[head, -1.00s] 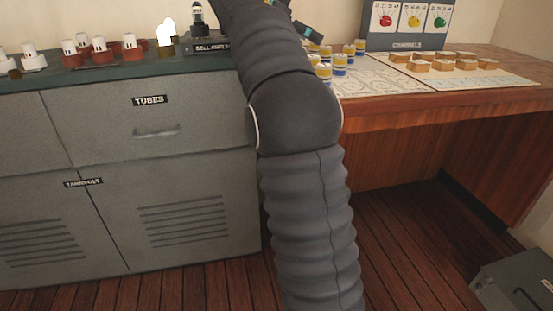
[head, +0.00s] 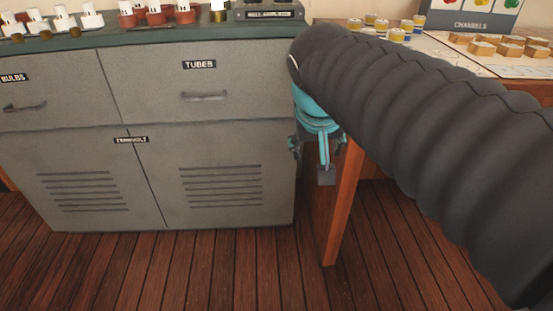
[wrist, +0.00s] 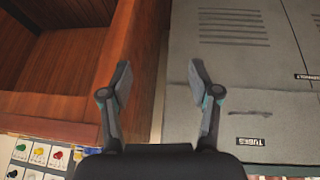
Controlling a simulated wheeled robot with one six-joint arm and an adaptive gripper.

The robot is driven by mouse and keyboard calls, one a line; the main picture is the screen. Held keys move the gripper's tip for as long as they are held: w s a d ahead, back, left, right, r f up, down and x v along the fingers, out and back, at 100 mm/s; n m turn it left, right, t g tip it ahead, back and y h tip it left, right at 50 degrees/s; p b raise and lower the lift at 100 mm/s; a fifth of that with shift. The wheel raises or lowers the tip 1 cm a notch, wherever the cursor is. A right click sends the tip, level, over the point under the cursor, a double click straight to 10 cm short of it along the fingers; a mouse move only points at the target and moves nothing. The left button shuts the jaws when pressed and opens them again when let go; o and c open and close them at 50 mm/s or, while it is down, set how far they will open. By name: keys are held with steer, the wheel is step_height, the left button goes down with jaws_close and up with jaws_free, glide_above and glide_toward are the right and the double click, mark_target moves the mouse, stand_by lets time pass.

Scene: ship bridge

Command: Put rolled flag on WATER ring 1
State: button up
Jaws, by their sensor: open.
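My gripper (head: 318,150) hangs low in front of the gap between the grey cabinet and the table leg, partly hidden by my arm. In the wrist view my gripper (wrist: 161,82) is open and empty, its two fingers wide apart. Several small banded white, yellow and blue rolls (head: 400,33) stand on the chart table at the back; they may be rolled flags. Several hexagonal wooden rings (head: 482,46) lie on a pale sheet to their right. No WATER marking can be read, so I cannot tell which is ring 1.
The grey cabinet (head: 150,110) with a TUBES drawer stands left of my gripper. White and red tube-like pieces (head: 155,14) stand on its top. A wooden table leg (head: 343,205) is close beside my gripper. A CHANNELS board (head: 470,15) stands at the back. The floor in front is clear.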

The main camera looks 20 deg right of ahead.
steer(key=s+a+f+n+y, duration=0.2)
steer(key=s+a+f, duration=0.3)
steer(key=s+f, duration=0.3)
steer(key=shift+a+f+n+t+y, duration=0.25)
steer(key=shift+f+n+t+y, duration=0.15)
steer(key=shift+f+n, duration=0.15)
